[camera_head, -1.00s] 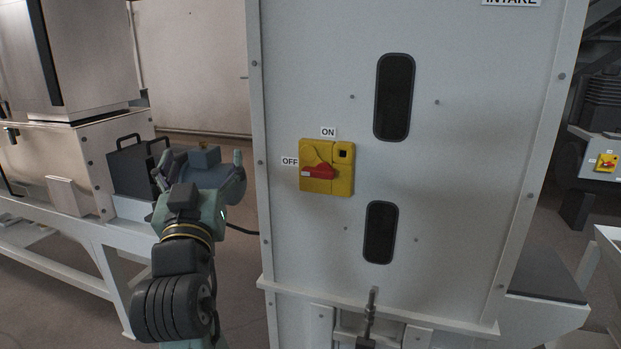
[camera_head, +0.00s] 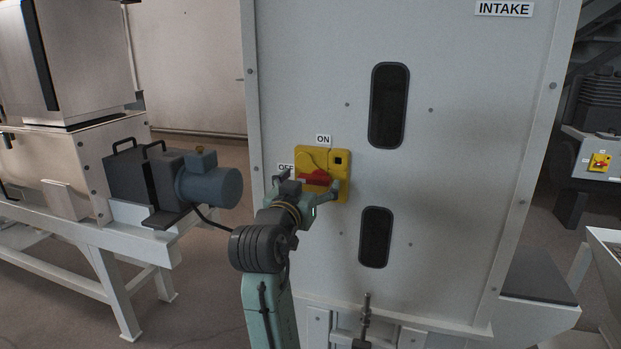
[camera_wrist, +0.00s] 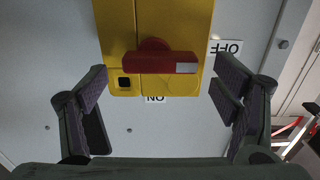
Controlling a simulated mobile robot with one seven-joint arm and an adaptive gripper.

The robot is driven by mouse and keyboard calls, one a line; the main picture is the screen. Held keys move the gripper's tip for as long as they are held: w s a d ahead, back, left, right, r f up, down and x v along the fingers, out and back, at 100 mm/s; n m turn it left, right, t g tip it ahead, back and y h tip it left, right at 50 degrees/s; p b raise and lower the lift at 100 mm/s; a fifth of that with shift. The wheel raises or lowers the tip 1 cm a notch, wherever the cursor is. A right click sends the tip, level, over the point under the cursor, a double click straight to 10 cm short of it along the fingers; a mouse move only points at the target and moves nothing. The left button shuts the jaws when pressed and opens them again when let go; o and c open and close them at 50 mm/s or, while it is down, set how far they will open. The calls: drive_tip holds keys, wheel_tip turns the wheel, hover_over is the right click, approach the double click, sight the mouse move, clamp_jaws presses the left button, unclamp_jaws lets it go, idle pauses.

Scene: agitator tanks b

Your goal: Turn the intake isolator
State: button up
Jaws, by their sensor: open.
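The intake isolator is a yellow box (camera_head: 336,160) with a red handle (camera_head: 314,178) on the pale cabinet front, with an ON label (camera_head: 323,140) above it and an OFF label at its left, partly covered by my gripper. The handle lies about level, toward OFF. My gripper (camera_head: 311,190) is open in front of the box's lower part, one finger at each side. In the wrist view the yellow box (camera_wrist: 191,20) and red handle (camera_wrist: 155,62) appear upside down, between and beyond the open fingers (camera_wrist: 160,88). Contact with the handle does not show.
The INTAKE sign (camera_head: 504,9) is at the cabinet's top. Two dark slots (camera_head: 389,105) are right of the isolator. A blue-grey motor (camera_head: 209,187) stands at the left. A metal latch (camera_head: 366,318) juts out below. Another isolator (camera_head: 599,162) is at the far right.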

drive_tip(key=shift+w+d, duration=0.15)
drive_tip(key=shift+w, duration=0.25)
drive_tip(key=shift+c, duration=0.2)
drive_tip(key=c, duration=1.1)
